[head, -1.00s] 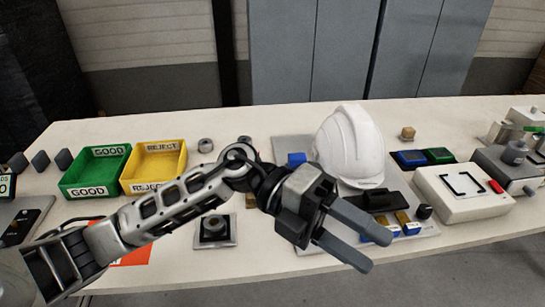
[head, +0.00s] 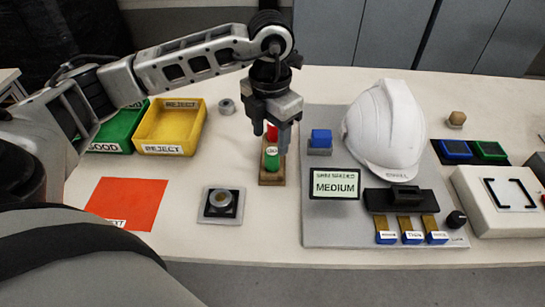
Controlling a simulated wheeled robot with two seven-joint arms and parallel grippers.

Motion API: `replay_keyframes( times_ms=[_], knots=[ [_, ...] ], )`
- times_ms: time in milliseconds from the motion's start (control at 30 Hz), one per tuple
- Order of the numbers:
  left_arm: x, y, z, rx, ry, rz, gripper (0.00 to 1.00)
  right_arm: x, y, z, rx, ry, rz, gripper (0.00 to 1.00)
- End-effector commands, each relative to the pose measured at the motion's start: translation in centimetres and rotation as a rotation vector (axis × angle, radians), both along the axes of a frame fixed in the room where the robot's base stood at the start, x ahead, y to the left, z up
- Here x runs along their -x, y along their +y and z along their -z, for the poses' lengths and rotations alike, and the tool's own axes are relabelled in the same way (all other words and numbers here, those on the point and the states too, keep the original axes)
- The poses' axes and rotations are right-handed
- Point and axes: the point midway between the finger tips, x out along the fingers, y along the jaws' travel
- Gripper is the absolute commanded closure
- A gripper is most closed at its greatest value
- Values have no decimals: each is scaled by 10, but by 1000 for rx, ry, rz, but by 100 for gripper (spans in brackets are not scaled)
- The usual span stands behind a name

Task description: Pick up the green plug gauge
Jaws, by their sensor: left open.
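The green plug gauge (head: 271,160) stands upright on a small wooden block (head: 271,180) in the middle of the table. A red piece (head: 271,132) stands behind it on the same block, partly covered by my gripper. My left gripper (head: 272,142) points down from above, its fingers open just over and behind the green plug gauge. From this view I cannot tell whether the fingers touch either piece. My right gripper is not in view.
A white helmet (head: 388,130) and a MEDIUM display (head: 334,184) sit on a grey plate (head: 325,232) to the right. A yellow REJECT bin (head: 165,149) and a green GOOD bin (head: 108,148) are at left. Table around the orange mat (head: 127,203) is clear.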

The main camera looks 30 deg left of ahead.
Motion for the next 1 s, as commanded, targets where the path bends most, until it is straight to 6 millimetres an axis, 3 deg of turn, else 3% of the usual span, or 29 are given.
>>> replay_keyframes(
  times_ms=[267, 600, 867, 1000],
  knots=[
    [-1, 0, 22, 1, 1, 0, 46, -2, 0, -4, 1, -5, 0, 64],
    [-5, 0, 66, 2, 1, 2, 46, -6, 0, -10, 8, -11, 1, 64],
    [-6, 0, 68, 2, 0, 2, 46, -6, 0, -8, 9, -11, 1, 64],
    [-6, 0, 68, 2, 0, 2, 85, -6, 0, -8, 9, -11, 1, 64]
  ],
)
